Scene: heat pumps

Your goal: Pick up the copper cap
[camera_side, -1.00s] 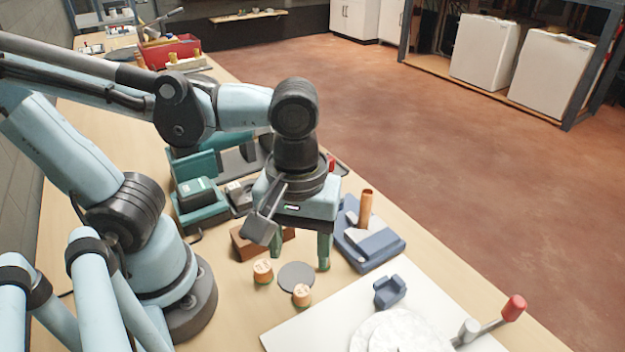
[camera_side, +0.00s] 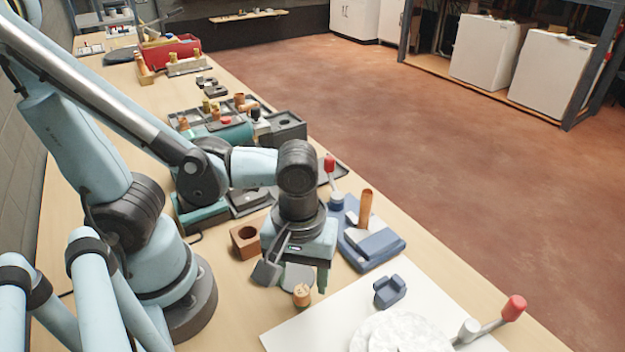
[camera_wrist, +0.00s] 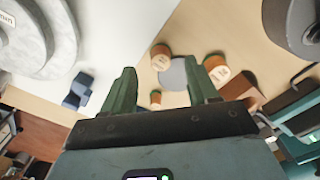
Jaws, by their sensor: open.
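My gripper (camera_wrist: 162,76) is open and points down at the table, with its two green fingers apart and nothing between their tips. A small copper-coloured piece (camera_wrist: 155,98) shows in the gap between the fingers in the wrist view; it may be the copper cap. Two larger copper-coloured pieces with pale, marked tops stand beyond the fingertips, one left (camera_wrist: 160,57) and one right (camera_wrist: 215,68). A grey disc (camera_wrist: 178,72) lies between them. In the side view one such piece (camera_side: 301,295) stands in front of my gripper; the gripper hides the others.
A brown block with a hole (camera_side: 248,240) sits left of my gripper. A blue fixture (camera_side: 380,247) with an upright copper tube (camera_side: 365,207) stands to the right. A white board (camera_side: 300,334) with a small blue block (camera_side: 389,291) lies in front.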

